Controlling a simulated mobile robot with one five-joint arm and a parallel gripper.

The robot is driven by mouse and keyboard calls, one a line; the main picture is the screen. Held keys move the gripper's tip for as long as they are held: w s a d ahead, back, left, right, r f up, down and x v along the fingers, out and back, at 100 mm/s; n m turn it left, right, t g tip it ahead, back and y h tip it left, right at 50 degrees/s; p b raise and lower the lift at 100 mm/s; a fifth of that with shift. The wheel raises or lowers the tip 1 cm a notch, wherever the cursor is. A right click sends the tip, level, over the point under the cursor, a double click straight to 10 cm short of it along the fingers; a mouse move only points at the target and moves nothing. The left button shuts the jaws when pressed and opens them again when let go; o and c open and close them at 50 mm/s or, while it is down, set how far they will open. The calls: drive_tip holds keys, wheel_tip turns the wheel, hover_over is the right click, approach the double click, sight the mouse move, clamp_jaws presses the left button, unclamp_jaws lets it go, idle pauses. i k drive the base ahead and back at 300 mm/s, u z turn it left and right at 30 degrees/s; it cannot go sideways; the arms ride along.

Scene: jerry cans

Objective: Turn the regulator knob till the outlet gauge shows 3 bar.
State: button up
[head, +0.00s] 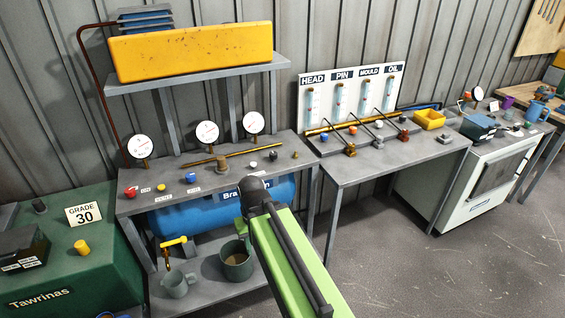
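Three round white gauges stand at the back of the grey regulator bench: a left gauge (140,146), a middle gauge (207,132) and a right gauge (253,123). Their scales are too small to read, and I cannot tell which is the outlet gauge. A brass knob-like fitting (221,163) stands below the middle gauge; I cannot tell if it is the regulator knob. A red knob (130,191) and a blue knob (190,178) sit along the front. My green and black arm rises from the bottom, its dark joint at the bench's front edge.
A blue tank (180,218) lies under the bench, with a grey mug (176,284) and dark pot (237,262) below. A shelf with a yellow box (190,52) overhangs the back. A second table (375,160) with tubes stands right. Floor is clear at the lower right.

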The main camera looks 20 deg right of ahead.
sight(273, 155)
drive_tip(key=k, duration=0.9)
drive_tip(key=z, duration=0.7)
drive_tip(key=i, duration=2.5)
drive_tip(key=u, duration=0.7)
